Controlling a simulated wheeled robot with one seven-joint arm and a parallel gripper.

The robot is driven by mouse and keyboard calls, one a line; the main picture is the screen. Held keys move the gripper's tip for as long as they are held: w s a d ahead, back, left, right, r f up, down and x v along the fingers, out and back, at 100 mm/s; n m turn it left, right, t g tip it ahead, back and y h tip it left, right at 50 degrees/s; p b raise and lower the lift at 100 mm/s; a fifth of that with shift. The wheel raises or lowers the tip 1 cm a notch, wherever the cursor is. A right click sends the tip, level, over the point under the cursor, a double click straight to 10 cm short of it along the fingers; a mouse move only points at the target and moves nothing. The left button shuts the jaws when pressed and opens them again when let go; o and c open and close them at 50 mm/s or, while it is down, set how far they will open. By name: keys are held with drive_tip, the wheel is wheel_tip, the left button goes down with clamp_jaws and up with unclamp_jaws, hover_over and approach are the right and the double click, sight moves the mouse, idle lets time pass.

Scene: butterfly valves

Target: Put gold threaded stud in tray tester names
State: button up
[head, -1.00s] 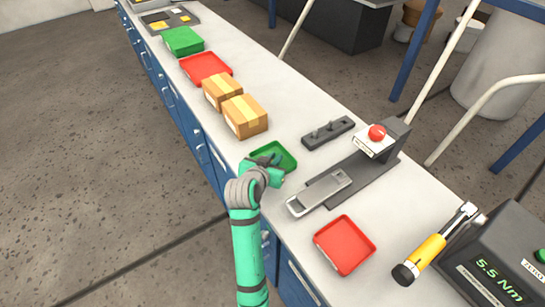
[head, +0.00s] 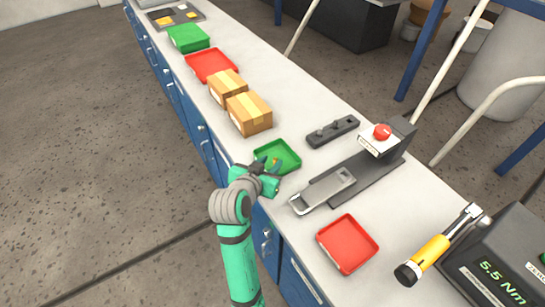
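My gripper (head: 270,163) is at the small green tray (head: 288,153), over its near left part. Its dark fingers look spread apart. A tiny gold piece, likely the gold threaded stud (head: 275,161), shows between the fingertips, inside the tray outline; it is too small to tell whether it touches a finger. A small red tray (head: 347,244) lies empty nearer the front. The tester (head: 505,268) at the lower right has a green display reading 5.5 Nm; its other markings are partly cut off.
A dark rack (head: 333,131) with small upright pieces stands behind the green tray. A grey fixture with a red knob (head: 382,132) is right of it. A yellow-handled torque wrench (head: 430,253) lies by the tester. Cardboard boxes (head: 249,113) and larger trays (head: 211,65) stand farther back.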

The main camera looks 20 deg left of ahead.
drive_tip(key=v, duration=0.3)
drive_tip(key=shift+s+d+r, duration=0.15)
drive_tip(key=shift+s, duration=0.1)
drive_tip(key=shift+s+r, duration=0.1)
drive_tip(key=shift+s, duration=0.25)
drive_tip(key=shift+w, duration=0.15)
